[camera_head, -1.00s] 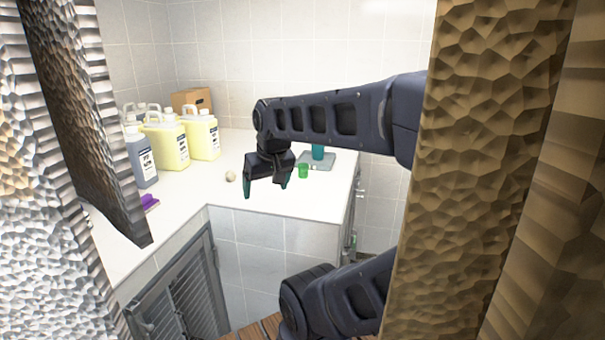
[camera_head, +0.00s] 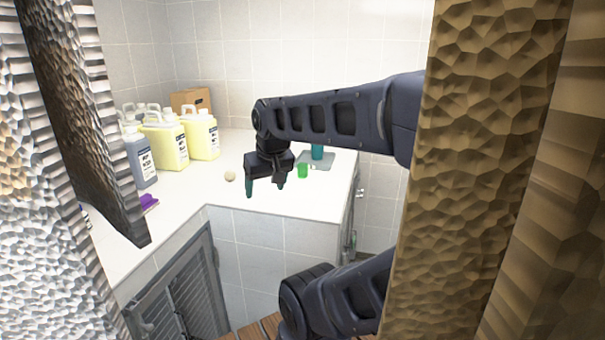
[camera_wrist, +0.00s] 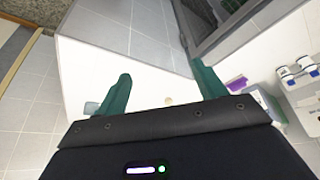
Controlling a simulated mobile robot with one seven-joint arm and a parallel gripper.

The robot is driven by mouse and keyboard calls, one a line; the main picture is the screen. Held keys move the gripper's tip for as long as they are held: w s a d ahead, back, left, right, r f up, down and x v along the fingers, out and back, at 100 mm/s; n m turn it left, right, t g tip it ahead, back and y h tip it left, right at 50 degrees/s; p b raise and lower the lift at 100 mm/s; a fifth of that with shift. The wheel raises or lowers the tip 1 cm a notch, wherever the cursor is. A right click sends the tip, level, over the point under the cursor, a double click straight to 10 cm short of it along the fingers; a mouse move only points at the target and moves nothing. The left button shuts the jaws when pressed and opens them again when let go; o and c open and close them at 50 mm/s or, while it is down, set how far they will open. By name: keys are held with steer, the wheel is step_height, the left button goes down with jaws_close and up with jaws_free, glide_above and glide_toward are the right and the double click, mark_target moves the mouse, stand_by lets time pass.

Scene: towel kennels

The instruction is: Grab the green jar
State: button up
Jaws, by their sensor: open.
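A small green jar (camera_head: 303,170) stands on the white counter, right of my gripper and close to the front edge of a grey tray or mat. My gripper (camera_head: 265,187) is open with nothing between its fingers, pointing down near the counter's front edge, apart from the jar. In the wrist view my gripper (camera_wrist: 161,72) shows two spread teal fingers. I cannot make out the green jar in that view.
A teal container (camera_head: 317,152) stands on the grey tray (camera_head: 325,163). A pale ball (camera_head: 230,176) lies left of my gripper. Yellow jugs (camera_head: 203,136), a grey-blue bottle (camera_head: 141,160), a cardboard box (camera_head: 190,99) and a purple item (camera_head: 148,202) are further left. A brown pillar (camera_head: 490,150) blocks the right side.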

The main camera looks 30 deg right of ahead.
steer(key=n+g+h, duration=0.1)
steer(key=n+h, duration=0.2)
steer(key=n, duration=2.4)
glide_above(303, 169)
steer(key=a, duration=0.1)
step_height(303, 169, down, 9)
steer(key=x, duration=1)
steer(key=shift+s+f, duration=0.2)
steer(key=shift+f, duration=0.1)
steer(key=shift+c, duration=0.2)
steer(key=c, duration=1)
